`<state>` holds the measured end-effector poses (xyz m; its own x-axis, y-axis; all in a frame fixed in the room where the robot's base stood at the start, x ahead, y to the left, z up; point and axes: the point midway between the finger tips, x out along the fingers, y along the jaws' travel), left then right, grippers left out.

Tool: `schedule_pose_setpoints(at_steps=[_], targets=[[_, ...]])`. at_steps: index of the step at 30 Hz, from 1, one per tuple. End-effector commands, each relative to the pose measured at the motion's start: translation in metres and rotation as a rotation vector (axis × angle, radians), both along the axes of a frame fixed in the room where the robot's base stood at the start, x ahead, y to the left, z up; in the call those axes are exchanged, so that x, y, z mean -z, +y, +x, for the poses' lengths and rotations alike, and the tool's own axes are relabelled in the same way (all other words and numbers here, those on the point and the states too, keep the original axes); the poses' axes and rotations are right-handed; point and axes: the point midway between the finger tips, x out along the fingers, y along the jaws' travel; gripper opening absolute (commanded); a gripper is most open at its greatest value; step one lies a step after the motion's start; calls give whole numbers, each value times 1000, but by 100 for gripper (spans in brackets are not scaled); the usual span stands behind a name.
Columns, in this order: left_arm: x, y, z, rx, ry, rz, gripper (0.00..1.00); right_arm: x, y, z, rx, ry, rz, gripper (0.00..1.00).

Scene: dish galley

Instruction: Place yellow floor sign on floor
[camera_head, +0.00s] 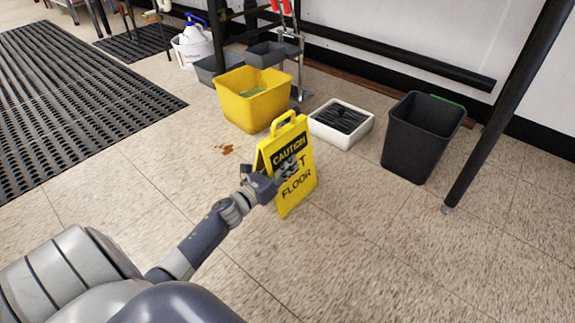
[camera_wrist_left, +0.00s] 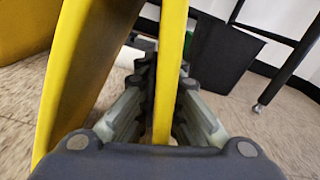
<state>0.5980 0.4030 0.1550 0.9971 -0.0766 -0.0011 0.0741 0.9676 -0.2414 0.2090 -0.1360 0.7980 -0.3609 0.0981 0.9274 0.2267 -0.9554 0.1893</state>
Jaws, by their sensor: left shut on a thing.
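The yellow floor sign (camera_head: 297,185) reads "CAUTION", with "FLOOR" below, and stands upright in the middle of the head view. It seems to be slightly unfolded, with two panels. My left gripper (camera_head: 286,166) is shut on the edge of one panel. In the left wrist view the panel edge (camera_wrist_left: 172,60) runs between the fingers of my left gripper (camera_wrist_left: 160,105), and the other panel (camera_wrist_left: 85,70) leans off to the left. Whether the sign's lower edge touches the floor I cannot tell. My right gripper is not in view.
A yellow bucket (camera_head: 254,108), a white tray (camera_head: 362,134) and a black bin (camera_head: 421,142) stand behind the sign. A reddish-brown stain (camera_head: 226,149) marks the floor left of it. A black mat (camera_head: 80,115) lies at left. The floor (camera_head: 400,255) at front right is clear.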

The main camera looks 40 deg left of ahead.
Motion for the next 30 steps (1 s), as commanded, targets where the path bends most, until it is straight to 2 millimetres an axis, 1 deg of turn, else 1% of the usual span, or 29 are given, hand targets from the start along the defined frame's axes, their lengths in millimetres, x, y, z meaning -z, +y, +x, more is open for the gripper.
schedule_pose_setpoints(at_steps=[1,2,3,12,16,20,30], targets=[[1,0,0,0,0,0,11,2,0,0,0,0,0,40],[1,0,0,0,0,0,18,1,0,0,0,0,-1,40],[1,0,0,0,0,0,27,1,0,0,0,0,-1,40],[1,0,0,0,0,0,27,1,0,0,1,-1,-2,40],[-5,0,0,0,0,0,27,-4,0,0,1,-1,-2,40],[-2,1,-18,0,2,-3,27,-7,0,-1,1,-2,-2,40],[-2,7,-89,0,2,-2,27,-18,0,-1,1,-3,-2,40]])
